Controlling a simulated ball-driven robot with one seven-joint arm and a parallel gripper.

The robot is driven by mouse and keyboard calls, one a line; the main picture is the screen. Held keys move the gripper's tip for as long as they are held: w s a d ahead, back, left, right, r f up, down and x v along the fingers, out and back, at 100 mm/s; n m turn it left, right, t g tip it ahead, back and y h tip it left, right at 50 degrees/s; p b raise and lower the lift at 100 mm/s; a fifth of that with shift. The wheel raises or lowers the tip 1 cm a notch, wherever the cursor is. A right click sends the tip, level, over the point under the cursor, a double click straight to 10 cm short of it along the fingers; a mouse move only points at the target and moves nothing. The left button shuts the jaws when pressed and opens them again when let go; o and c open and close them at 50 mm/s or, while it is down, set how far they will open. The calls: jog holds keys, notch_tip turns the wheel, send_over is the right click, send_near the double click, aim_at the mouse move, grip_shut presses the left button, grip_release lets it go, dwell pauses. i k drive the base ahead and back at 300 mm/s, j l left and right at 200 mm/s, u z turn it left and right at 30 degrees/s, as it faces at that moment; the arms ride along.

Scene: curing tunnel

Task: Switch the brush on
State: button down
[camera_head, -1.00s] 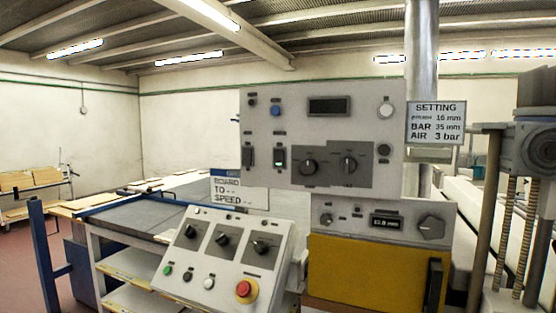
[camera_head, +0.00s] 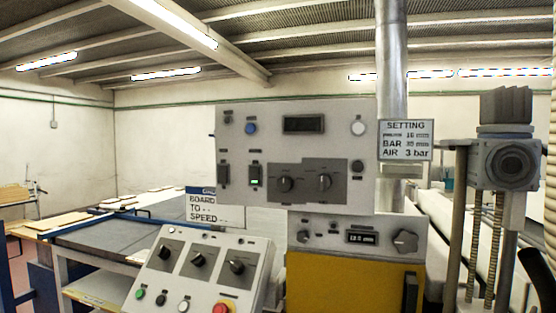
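A grey upper control panel (camera_head: 335,117) stands in the middle of the view. The small labels are too blurred to read, so I cannot tell which control is for the brush. My gripper is not in view.
A sloped console (camera_head: 212,262) with three knobs stands in front at lower left. A yellow cabinet (camera_head: 340,285) carries a small display and knob. A sign (camera_head: 405,140) lists settings. A screw-post machine (camera_head: 503,165) stands at right. Tables (camera_head: 110,235) with boards lie at left.

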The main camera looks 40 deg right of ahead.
aim_at(224, 171)
jog(key=i+j+u, duration=0.3)
jog(key=i+u, duration=0.3)
jog(key=i, duration=0.2)
jog(key=i+j, duration=0.1)
jog(key=i, duration=0.25)
jog(key=i+j, duration=0.15)
jog(key=i, duration=0.15)
jog(key=i+j+z, duration=0.1)
jog(key=i+z, duration=0.15)
jog(key=z, duration=0.25)
jog(key=i+j+z, duration=0.15)
jog(key=z, duration=0.3)
jog(key=i+j+z, duration=0.25)
jog(key=z, duration=0.25)
jog(key=i+j+z, duration=0.1)
jog(key=j+z, duration=0.25)
jog(key=z, duration=0.15)
jog(key=i+j+z, duration=0.1)
jog(key=j+z, duration=0.35)
jog(key=k+l+u, duration=0.1)
jog(key=u, duration=0.2)
jog(key=k+l+u, duration=0.15)
jog(key=l+u, duration=0.15)
jog(key=k+l, duration=0.3)
jog(key=k, duration=0.15)
